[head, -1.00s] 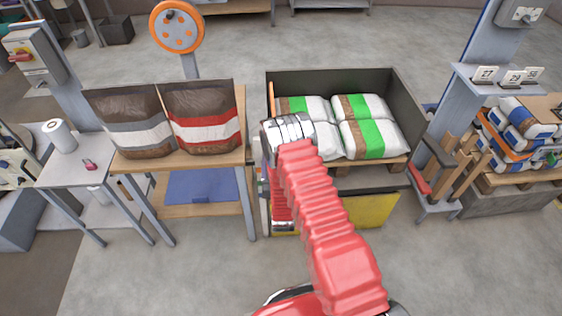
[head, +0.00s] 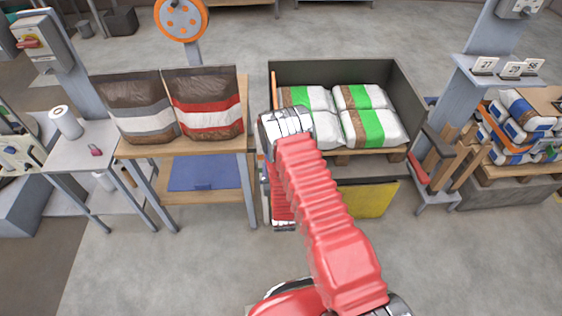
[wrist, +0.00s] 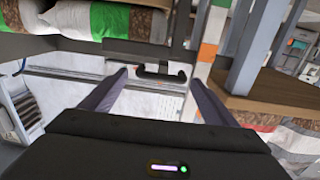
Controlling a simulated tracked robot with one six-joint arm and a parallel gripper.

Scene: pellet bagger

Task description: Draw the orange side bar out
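An upright orange edge (head: 273,88) shows at the left side of the dark bin in the head view; it looks like the orange side bar. In the wrist view an upright pale strip with an orange section (wrist: 208,51) stands just beyond the right fingertip; I cannot tell if it is the same bar. My gripper (wrist: 158,85) is open, its two dark fingers apart. A dark handle (wrist: 160,76) lies ahead between the fingertips, with no clear contact. In the head view my arm hides the gripper and the bin's lower left side.
The dark bin (head: 395,82) holds several green-striped bags (head: 364,96). A wooden table (head: 246,120) with two brown bags (head: 207,103) stands close on the left. A yellow panel (head: 372,199) is low at the front. The right post stand (head: 470,95) is nearby. Floor in front is free.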

